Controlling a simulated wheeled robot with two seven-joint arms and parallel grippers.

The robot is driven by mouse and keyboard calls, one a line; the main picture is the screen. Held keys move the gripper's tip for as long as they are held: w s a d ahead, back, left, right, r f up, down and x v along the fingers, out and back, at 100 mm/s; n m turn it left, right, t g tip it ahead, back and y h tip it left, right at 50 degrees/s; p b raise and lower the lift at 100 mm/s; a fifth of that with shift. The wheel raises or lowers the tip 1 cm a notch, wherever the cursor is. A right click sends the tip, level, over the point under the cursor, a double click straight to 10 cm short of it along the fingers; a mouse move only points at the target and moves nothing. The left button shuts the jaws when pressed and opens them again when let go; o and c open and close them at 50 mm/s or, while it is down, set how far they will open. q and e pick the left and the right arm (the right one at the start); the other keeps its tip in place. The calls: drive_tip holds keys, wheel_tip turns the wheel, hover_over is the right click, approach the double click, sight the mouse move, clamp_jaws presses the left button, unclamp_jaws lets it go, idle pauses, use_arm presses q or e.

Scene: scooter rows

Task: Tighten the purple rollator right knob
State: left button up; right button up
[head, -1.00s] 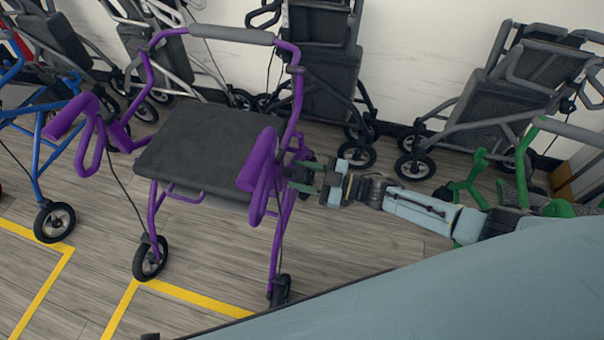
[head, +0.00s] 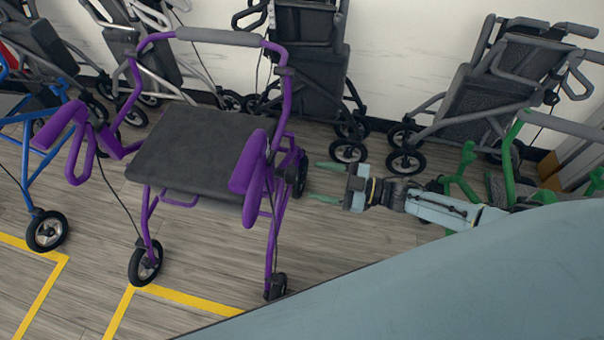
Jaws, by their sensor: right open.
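The purple rollator (head: 280,110) stands left of centre in the head view, with a dark seat (head: 190,152) and a grey backrest bar. Its right-hand purple grip (head: 249,165) is at the side nearer my right arm. My left gripper is not in view.
A blue rollator (head: 30,165) stands at the left. A green rollator (head: 510,160) stands close by my right forearm. Several grey and black rollators (head: 490,95) line the white wall. Yellow lines (head: 190,301) mark the wooden floor, which is clear in front.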

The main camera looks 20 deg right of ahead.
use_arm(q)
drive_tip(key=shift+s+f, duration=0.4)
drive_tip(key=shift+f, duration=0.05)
use_arm(e)
drive_tip(key=v, duration=0.6)
